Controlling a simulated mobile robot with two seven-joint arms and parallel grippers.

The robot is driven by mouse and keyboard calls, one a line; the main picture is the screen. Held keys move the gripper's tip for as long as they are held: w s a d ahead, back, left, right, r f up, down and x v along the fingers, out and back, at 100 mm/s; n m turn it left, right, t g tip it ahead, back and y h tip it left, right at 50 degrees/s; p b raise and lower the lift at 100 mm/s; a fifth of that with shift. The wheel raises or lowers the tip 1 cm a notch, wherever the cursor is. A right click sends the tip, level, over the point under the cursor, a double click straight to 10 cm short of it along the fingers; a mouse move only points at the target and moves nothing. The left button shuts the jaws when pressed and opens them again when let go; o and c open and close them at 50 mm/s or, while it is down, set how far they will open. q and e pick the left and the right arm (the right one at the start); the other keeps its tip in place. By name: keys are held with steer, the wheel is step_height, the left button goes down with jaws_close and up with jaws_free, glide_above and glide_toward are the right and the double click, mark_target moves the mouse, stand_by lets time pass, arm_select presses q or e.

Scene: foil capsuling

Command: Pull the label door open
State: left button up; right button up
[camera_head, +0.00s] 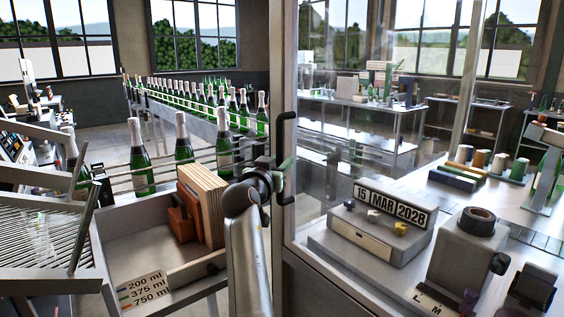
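The label door (283,60) is a clear panel with a grey upright frame, standing right of centre. Its black bar handle (286,120) is on the left frame post. I cannot tell whether the door is fully shut. My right gripper (278,168) is at the handle's middle, with its fingers close to or around the bar. The fingers are small and dark and overlap the handle, so their opening and any contact are unclear. My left gripper is not in view.
Behind the panel are a date block (392,212) reading 15 MAR 2028 and a dark roll (478,221) on a grey unit. Left of my arm is a box (140,252) with bottle-size markings. Green bottles (183,148) line a railed conveyor behind it.

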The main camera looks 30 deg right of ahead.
jaws_close()
stand_by(0.3)
stand_by(1.2)
